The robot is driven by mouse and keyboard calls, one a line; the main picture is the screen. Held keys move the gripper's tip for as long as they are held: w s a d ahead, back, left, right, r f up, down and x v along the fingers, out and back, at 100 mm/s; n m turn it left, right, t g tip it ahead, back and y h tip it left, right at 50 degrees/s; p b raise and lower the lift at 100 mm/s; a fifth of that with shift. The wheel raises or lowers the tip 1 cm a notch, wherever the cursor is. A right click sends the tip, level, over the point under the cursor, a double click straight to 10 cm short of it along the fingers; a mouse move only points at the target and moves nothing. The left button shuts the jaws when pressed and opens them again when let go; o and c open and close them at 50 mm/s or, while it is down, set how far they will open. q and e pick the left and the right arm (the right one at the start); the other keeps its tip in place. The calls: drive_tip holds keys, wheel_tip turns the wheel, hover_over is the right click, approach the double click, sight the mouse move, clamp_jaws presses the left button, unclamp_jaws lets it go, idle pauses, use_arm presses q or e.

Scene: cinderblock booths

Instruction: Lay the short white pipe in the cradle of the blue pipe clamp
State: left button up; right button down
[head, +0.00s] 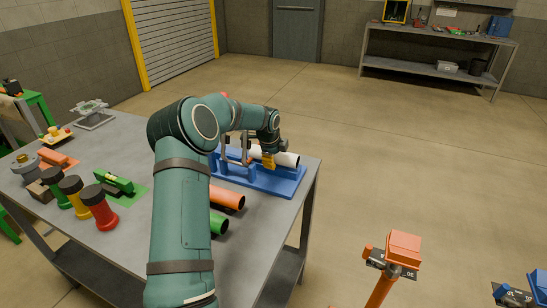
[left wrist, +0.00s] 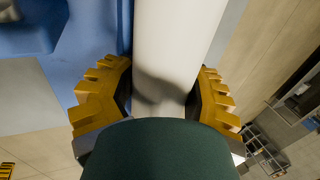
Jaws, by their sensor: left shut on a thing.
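The short white pipe (head: 287,158) is over the blue pipe clamp (head: 270,182) at the right end of the grey table. My left gripper (head: 268,160) is shut on the pipe, with its yellow fingers on either side. In the left wrist view, the pipe (left wrist: 178,40) runs between the toothed yellow fingers (left wrist: 165,98), with the blue clamp (left wrist: 95,35) to its left. I cannot tell whether the pipe touches the cradle; my arm and gripper hide part of both. My right gripper is not in view.
An orange pipe (head: 228,198) and a green pipe (head: 219,224) lie partly hidden behind my left arm. Red (head: 99,207), yellow and green black-capped pieces stand at the table's left. A green clamp (head: 119,182) lies nearby.

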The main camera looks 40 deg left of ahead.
use_arm(q)
drive_tip(key=shift+d+f, duration=0.1)
drive_tip(key=shift+f, duration=0.3)
drive_tip(key=o, duration=1.4)
drive_tip(key=shift+w+f, duration=0.15)
drive_tip(key=shift+f, duration=0.1)
drive_tip(key=shift+o, duration=0.2)
drive_tip(key=shift+a+r, duration=0.1)
drive_tip(key=shift+a, duration=0.1)
wheel_tip(320, 180, up, 10)
